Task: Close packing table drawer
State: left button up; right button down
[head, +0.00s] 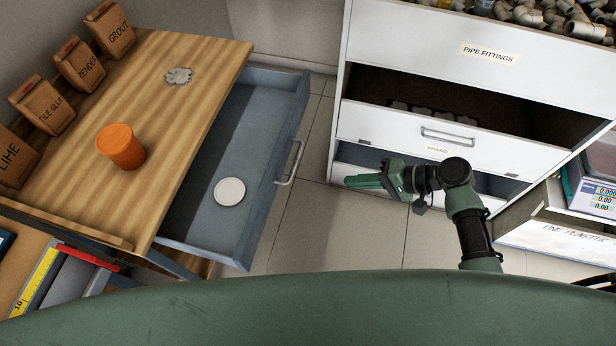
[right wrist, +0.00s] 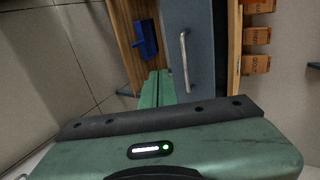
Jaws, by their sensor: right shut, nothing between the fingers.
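The packing table (head: 215,62) has a wooden top and stands at the left in the head view. Its blue-grey drawer (head: 262,195) is pulled out to the right. A white round disc (head: 229,191) lies inside it. The drawer's silver bar handle (head: 290,162) is on its front; it also shows in the right wrist view (right wrist: 184,62). My right gripper (head: 348,182) is shut and empty, to the right of the handle and apart from it, fingers pointing left. Its fingers also show in the right wrist view (right wrist: 157,82). My left gripper is out of view.
An orange container (head: 121,147), a grey lump (head: 179,76) and several labelled paper bags (head: 77,64) stand on the table. A white cabinet (head: 430,38) stands behind my right gripper, with drawers partly open. A fine plaster drawer (head: 560,236) is at the right. Tiled floor (head: 330,235) between is clear.

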jog(key=w+a+f, duration=0.1)
jog(key=w+a, duration=0.1)
jog(key=a, duration=0.4)
jog(key=w+a+f+p, duration=0.1)
jog(key=a, duration=0.5)
jog(key=shift+w+a+f+y, duration=0.3)
jog(key=shift+w+a+y, duration=0.05)
jog(key=shift+y, duration=0.05)
jog(key=shift+a, duration=0.1)
